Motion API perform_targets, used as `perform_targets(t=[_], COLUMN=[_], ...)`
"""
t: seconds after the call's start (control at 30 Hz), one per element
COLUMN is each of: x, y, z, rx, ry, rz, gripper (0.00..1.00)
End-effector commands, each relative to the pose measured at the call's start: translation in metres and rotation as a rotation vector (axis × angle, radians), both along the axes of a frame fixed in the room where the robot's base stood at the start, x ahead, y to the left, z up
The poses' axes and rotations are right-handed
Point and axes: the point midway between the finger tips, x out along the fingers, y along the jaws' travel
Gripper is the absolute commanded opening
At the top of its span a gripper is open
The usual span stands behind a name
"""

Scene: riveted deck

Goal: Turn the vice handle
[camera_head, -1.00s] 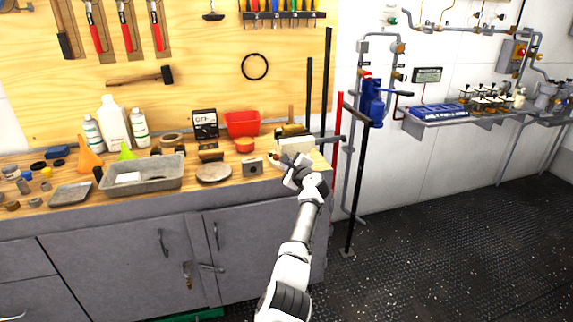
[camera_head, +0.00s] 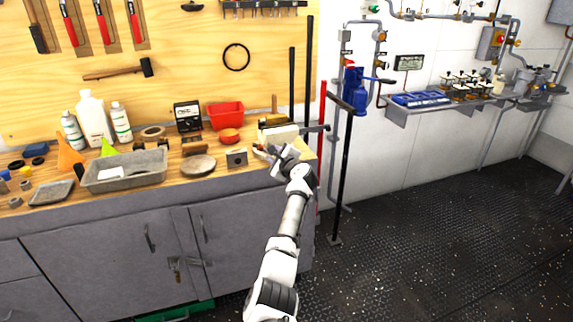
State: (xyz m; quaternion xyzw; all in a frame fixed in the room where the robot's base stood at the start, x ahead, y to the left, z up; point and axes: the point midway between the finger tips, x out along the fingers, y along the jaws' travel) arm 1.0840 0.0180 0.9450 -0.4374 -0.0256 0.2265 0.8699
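My gripper (camera_head: 268,153) is over the right end of the workbench (camera_head: 75,200), close to a cream-coloured block (camera_head: 279,133). Its fingers are small and partly mixed with the objects behind, so I cannot tell whether they are open or shut or touch anything. A grey metal device (camera_head: 538,78) at the far right end of the wall shelf looks like a vice, but it is too small to be sure. I cannot make out its handle. My gripper is far to the left of it.
A blue pump-like device (camera_head: 353,92) and upright bars, one of them black (camera_head: 344,175), stand right of the bench. The wall shelf (camera_head: 440,107) holds a blue tray (camera_head: 420,98) and several small fittings. The dark studded floor (camera_head: 440,230) is clear at the right.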

Motion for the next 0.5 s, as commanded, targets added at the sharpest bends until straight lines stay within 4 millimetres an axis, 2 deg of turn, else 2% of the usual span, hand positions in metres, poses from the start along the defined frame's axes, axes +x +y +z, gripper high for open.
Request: perform_targets(t=[0.5], x=[-0.068], y=[-0.032], z=[0.009], rx=[-0.002], ry=[0.0], rz=[-0.003], gripper=[0.31])
